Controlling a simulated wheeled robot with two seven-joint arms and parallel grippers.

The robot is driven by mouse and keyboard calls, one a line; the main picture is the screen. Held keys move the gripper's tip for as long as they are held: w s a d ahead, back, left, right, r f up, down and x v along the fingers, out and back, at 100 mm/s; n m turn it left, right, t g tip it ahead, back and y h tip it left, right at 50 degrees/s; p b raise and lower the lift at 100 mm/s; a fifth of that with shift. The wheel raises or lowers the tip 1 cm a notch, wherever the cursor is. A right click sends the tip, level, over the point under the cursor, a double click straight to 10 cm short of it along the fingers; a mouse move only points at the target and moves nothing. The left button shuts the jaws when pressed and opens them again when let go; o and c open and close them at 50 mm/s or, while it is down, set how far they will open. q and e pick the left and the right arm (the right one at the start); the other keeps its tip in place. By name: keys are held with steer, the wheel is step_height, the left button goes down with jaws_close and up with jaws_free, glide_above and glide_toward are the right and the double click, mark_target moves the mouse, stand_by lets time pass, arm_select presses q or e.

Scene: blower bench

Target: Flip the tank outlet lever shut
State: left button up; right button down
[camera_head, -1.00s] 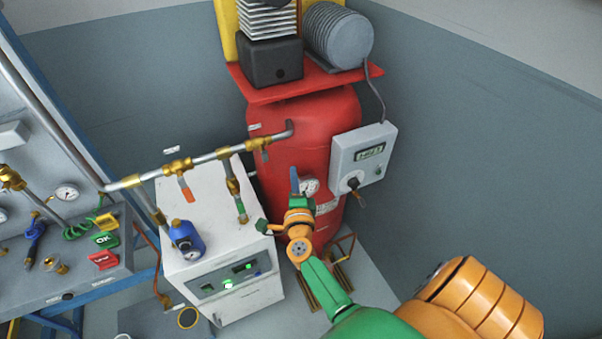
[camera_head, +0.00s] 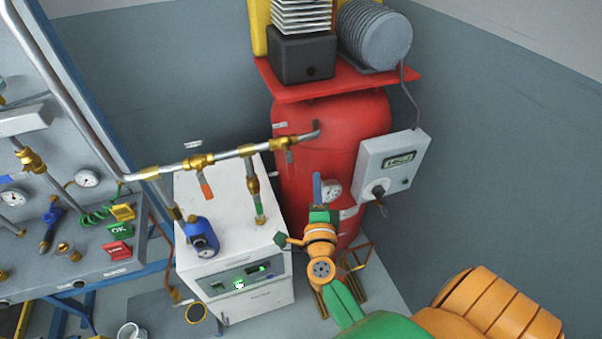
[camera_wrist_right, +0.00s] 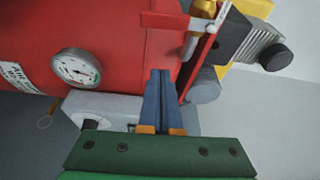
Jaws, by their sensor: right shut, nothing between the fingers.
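The red tank (camera_head: 300,185) stands behind the white cabinet. Its outlet pipe (camera_head: 313,134) runs left from the tank, and a brass valve (camera_head: 282,143) sits on it close to the tank. My left gripper is out of view.
A pressure gauge (camera_head: 332,190) is on the tank beside my fingers. A grey control box (camera_head: 395,165) is right of the tank. The white cabinet (camera_head: 215,240) stands left, with a blue canister (camera_head: 202,238) on it. Other valves with orange (camera_head: 206,190) and green (camera_head: 258,208) handles are further left.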

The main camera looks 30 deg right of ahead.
mark_target(291, 171)
steer(key=w, duration=0.1)
steer(key=w+a, duration=0.1)
steer(key=w, duration=0.2)
steer(key=shift+w+a+f, duration=0.15)
steer(key=shift+w+a, duration=0.1)
steer(key=shift+a, duration=0.05)
steer(key=shift+w+a+f+m, duration=0.1)
steer(key=shift+w+a+m, duration=0.05)
steer(key=shift+a+m, duration=0.4)
